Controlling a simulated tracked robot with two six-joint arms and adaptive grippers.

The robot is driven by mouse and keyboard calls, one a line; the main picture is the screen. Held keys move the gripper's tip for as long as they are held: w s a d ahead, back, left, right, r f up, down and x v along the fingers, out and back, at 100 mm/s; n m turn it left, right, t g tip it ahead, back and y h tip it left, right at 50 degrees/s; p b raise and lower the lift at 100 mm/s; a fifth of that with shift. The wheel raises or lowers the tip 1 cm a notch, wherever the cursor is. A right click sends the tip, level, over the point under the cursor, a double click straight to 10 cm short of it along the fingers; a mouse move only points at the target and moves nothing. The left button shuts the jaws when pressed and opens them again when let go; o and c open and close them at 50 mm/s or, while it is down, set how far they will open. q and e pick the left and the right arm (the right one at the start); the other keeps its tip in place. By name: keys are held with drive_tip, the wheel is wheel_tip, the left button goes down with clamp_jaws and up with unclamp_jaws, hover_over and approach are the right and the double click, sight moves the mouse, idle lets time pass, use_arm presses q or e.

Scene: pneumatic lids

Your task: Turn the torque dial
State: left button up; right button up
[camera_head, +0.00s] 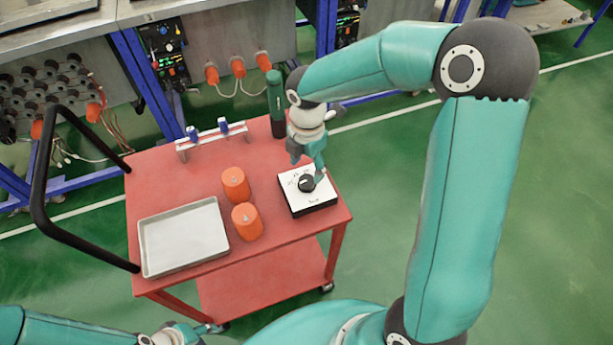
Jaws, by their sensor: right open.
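The torque dial (307,184) is a black round knob on top of a white box with a dark base (311,205), which sits near the right edge of the red cart. My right gripper (308,166) is open and points down just above and behind the dial. One finger reaches close to the knob's right side; I cannot tell whether it touches. My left gripper (207,329) is low at the bottom edge of the view, in front of the cart and away from the dial. Whether its fingers are open or shut is unclear.
On the red cart (279,232) stand two orange caps (235,185) (247,222), a grey tray (184,238), a rack with blue-topped pieces (212,137) and a green-and-black tool (276,104) behind my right gripper. A black handle (42,190) rises at the left. Workbenches stand behind.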

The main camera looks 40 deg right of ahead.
sight(306, 180)
drive_tip(key=shift+f, duration=2.75)
drive_tip(key=c, duration=1.1)
